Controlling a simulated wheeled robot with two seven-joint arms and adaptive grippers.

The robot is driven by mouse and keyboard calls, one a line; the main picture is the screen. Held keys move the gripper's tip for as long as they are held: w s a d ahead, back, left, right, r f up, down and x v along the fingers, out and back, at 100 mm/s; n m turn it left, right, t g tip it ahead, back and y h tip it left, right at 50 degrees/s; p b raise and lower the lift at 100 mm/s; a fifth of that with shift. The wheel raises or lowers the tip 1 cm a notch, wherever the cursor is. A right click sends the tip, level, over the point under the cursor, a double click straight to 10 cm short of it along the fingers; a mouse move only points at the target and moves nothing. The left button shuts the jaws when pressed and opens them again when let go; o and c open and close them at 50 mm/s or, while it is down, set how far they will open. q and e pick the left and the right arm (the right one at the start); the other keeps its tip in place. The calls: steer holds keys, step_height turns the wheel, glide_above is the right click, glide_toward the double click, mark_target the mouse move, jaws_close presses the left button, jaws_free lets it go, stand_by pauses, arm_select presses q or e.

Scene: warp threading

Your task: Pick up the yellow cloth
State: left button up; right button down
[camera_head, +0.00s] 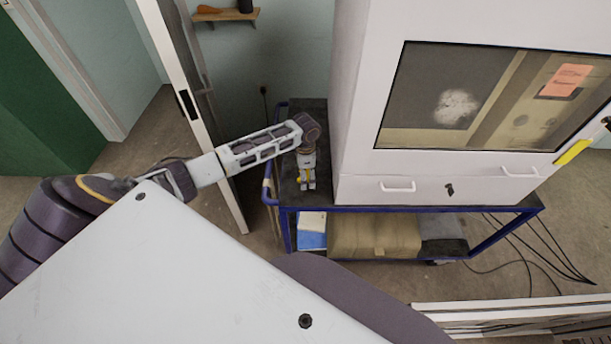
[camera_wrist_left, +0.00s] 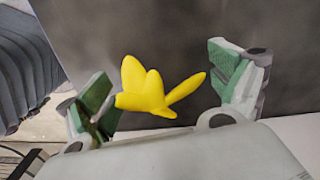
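The yellow cloth (camera_wrist_left: 145,90) is a small crumpled piece with pointed lobes. In the left wrist view it lies between the two spread fingers of my left gripper (camera_wrist_left: 163,88). Its left end meets the left finger in the picture; I cannot tell if they touch. There is a gap to the right finger. In the head view my left gripper (camera_head: 308,181) points down over the dark cart top, and a bit of the yellow cloth (camera_head: 299,180) shows beside its fingers. My right gripper is not in view.
A white cabinet (camera_head: 365,115) with a window stands on the blue-framed cart (camera_head: 400,209), close to the right of my left gripper. A yellow strip (camera_head: 573,152) is at the cabinet's right edge. A door (camera_head: 195,110) stands to the left. Cables (camera_head: 530,262) lie on the floor.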

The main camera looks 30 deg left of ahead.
mark_target(306, 170)
arm_select(q)
steer(key=shift+r, duration=0.65)
step_height(306, 170, up, 7)
steer(key=shift+f, duration=0.1)
steer(key=shift+r, duration=0.9)
steer(key=o, duration=0.4)
steer(key=c, duration=0.3)
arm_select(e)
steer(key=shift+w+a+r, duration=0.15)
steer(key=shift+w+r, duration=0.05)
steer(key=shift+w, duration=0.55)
arm_select(q)
steer(key=shift+d, duration=0.1)
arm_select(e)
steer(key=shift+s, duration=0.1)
